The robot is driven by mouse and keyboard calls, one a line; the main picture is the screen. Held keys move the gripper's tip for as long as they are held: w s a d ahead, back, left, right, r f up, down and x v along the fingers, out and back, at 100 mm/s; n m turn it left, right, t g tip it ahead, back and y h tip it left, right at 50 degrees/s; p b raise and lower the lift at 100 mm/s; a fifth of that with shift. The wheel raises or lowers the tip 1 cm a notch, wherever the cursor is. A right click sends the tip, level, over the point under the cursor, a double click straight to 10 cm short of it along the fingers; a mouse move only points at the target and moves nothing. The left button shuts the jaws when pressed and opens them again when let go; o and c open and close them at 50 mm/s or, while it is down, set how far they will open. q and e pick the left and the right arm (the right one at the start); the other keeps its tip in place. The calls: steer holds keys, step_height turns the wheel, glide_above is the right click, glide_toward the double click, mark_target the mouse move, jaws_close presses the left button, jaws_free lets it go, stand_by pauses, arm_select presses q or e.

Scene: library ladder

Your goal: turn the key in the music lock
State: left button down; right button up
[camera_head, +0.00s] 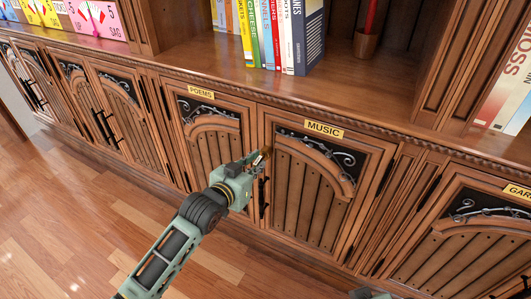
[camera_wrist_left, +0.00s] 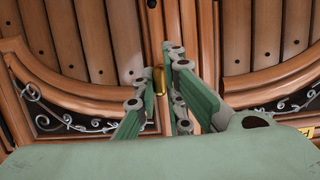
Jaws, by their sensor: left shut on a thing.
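The MUSIC door (camera_head: 309,180) is shut in the head view, with its yellow MUSIC label (camera_head: 324,129) at the top. My left gripper (camera_head: 261,156) is at the upper left edge of this door, by the seam with the POEMS door. In the left wrist view, its two fingers (camera_wrist_left: 159,95) are closed around a small brass piece, which I take to be the key (camera_wrist_left: 158,80). The key's shaft and the lock's keyhole are hidden, so I cannot tell how far the key is turned.
The POEMS door (camera_head: 208,145) is shut just left. Black door handles (camera_head: 262,195) hang below the gripper. Above are a wooden ledge (camera_head: 330,95), books (camera_head: 270,35) and a red candle in a holder (camera_head: 366,43). Open floor (camera_head: 90,220) lies at the lower left.

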stand_by(0.3)
arm_select(q)
steer(key=shift+r+m+p, duration=0.15)
steer(key=shift+m+p, duration=0.15)
steer(key=shift+p, duration=0.2)
steer(key=shift+w+m+y, duration=0.1)
steer(key=shift+m+y, duration=0.2)
steer(key=shift+m, duration=0.1)
steer(key=shift+m+t+p, duration=0.3)
steer(key=shift+t+p, duration=0.05)
steer(key=shift+t, duration=0.05)
arm_select(e)
steer(key=shift+x, duration=1.55)
